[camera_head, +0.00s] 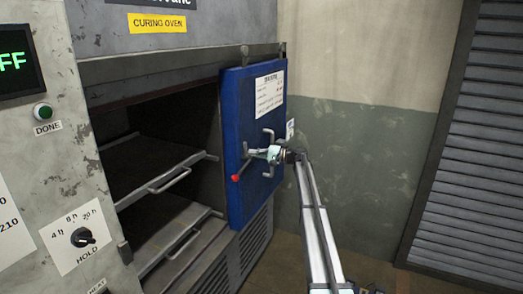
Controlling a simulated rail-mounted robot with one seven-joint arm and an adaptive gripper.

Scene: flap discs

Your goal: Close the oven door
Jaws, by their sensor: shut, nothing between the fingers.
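The curing oven (170,49) fills the left and middle of the view, with its dark chamber exposed. Its blue door (238,107) stands open on the right side of the opening, carrying a white paper label and metal handle bars (269,134) with a red-tipped lever (236,178). My gripper (262,154) is shut and empty in front of the door's outer face, beside the handle bars. Whether it touches the door or handle cannot be told. My arm reaches in from the lower right.
Inside the oven are two racks with front handles, an upper one (165,178) and a lower one (180,240). A control panel with a hold knob (83,237) and a green button (42,112) is at left. A louvred shutter (475,150) stands at right, beyond a bare wall.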

